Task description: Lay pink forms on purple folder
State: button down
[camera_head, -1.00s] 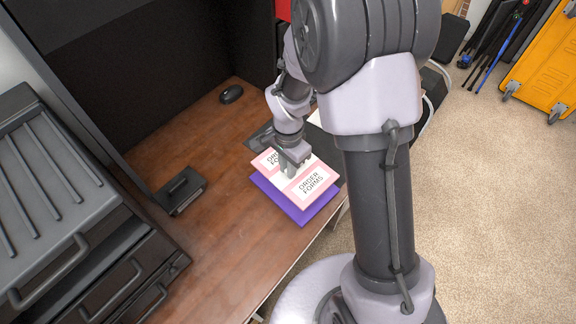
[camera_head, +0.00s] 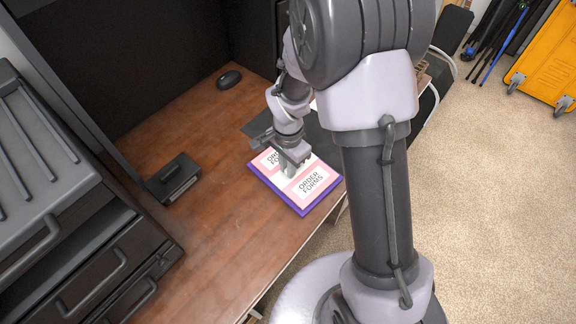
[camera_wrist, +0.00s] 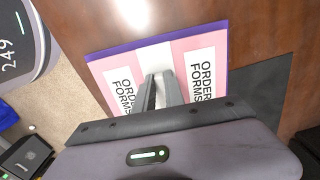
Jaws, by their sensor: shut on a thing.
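The pink order forms (camera_head: 310,187) lie flat over the purple folder (camera_head: 283,201), whose purple edge shows along the left and front sides. In the wrist view the forms (camera_wrist: 206,48) cover most of the folder (camera_wrist: 128,47), with a purple strip showing along the far edge. My gripper (camera_head: 292,172) is shut on the forms at their middle, pointing down from above. The fingers also show in the wrist view (camera_wrist: 160,90) against the pale band of the forms. Whether the forms touch the folder fully is hard to tell.
A black mouse (camera_head: 229,79) lies at the back of the wooden desk (camera_head: 215,225). A small black box (camera_head: 173,179) stands at the left, beside a dark drawer unit (camera_head: 85,245). A dark mat (camera_head: 262,126) lies behind the folder.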

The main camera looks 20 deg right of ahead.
jog(key=shift+f, duration=0.3)
jog(key=c, duration=1.3)
grip_release()
notch_tip(320, 180, up, 18)
jog(key=p, duration=0.7)
jog(key=shift+f, duration=0.25)
jog(key=s+r+n+t, duration=0.2)
jog(key=s+r, duration=0.3)
jog(key=s, duration=0.1)
jog(key=s+a+r+n+t+y, duration=0.1)
jog(key=s+r+n+t, duration=0.1)
jog(key=s+r, duration=0.3)
jog(key=s+r+n+t+y, duration=0.1)
jog(key=s+r+n, duration=0.2)
jog(key=s+r, duration=0.3)
jog(key=shift+s+a+r+n+t, duration=0.25)
jog(key=shift+s+a+n+t, duration=0.05)
jog(key=shift+s+a+t, duration=0.1)
